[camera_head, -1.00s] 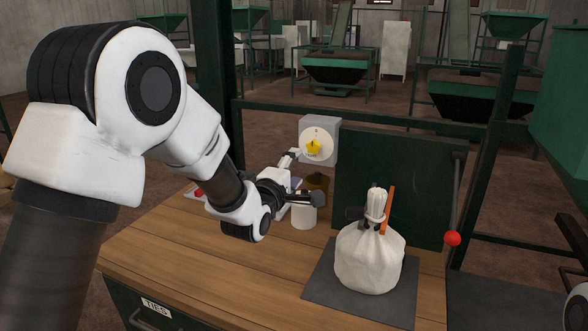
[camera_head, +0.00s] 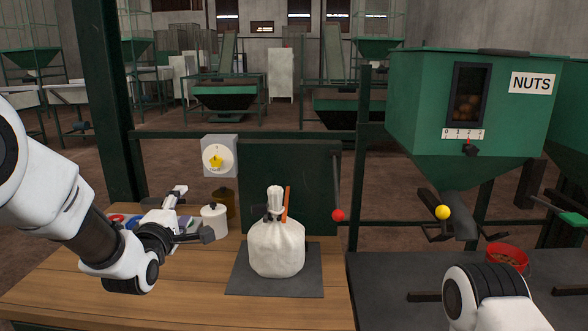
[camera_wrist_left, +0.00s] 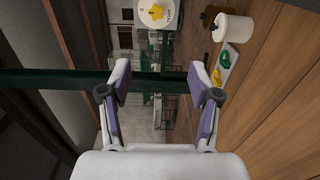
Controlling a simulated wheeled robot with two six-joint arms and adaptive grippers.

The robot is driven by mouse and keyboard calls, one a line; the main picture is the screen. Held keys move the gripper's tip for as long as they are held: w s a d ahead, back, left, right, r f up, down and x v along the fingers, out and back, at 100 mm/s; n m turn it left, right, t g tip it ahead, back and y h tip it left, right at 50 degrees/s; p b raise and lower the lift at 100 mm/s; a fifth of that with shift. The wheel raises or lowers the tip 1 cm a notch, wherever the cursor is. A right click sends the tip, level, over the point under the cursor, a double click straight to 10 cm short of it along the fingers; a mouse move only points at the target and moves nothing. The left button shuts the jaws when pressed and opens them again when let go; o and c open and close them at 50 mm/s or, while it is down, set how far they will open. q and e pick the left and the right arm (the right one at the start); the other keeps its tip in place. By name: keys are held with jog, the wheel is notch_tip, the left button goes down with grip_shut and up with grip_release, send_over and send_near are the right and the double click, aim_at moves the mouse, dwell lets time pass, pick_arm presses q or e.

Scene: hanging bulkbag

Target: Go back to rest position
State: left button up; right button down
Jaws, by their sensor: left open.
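My left gripper (camera_head: 193,214) is open and empty above the left part of the wooden table, just left of a white jar. In the left wrist view its two fingers (camera_wrist_left: 160,80) are spread apart with nothing between them. A white tied bag (camera_head: 277,248) stands upright on a dark grey mat (camera_head: 240,284), apart from the gripper, with an orange strip (camera_head: 287,203) at its neck. Part of my right arm (camera_head: 490,298) shows at the lower right; its gripper is out of view.
The white jar (camera_head: 214,220) stands near a dial box (camera_head: 220,142) with a yellow knob. A green panel (camera_head: 290,185) and a red-tipped lever (camera_head: 338,215) stand behind the bag. A green NUTS hopper (camera_head: 420,115) and red bucket (camera_head: 507,262) are at right. The table front is clear.

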pick_arm(q)
jog(key=s+f+m+g+p, duration=0.1)
jog(key=s+f+m+g, duration=0.45)
jog(key=f, duration=0.95)
jog(key=s+f+m+g+p, duration=0.1)
jog(key=s+f+m+g, duration=0.2)
jog(key=s+f, duration=0.85)
jog(key=s+f+m+g, duration=0.3)
jog(key=s+f, duration=0.2)
jog(key=s, duration=0.4)
jog(key=s+f+m+g+p, duration=0.1)
jog(key=s+f+m+g, duration=0.2)
jog(key=s+f, duration=0.3)
jog(key=s+a+f+m+g, duration=0.1)
jog(key=s+f+m+g, duration=0.2)
jog(key=s, duration=0.9)
notch_tip(320, 180, down, 3)
jog(key=shift+r+y+p, duration=0.15)
jog(key=shift+y+p, duration=0.15)
jog(key=shift+p, duration=0.1)
pick_arm(e)
jog(key=r, duration=0.4)
jog(key=shift+s, duration=0.35)
pick_arm(q)
jog(key=shift+a, duration=0.1)
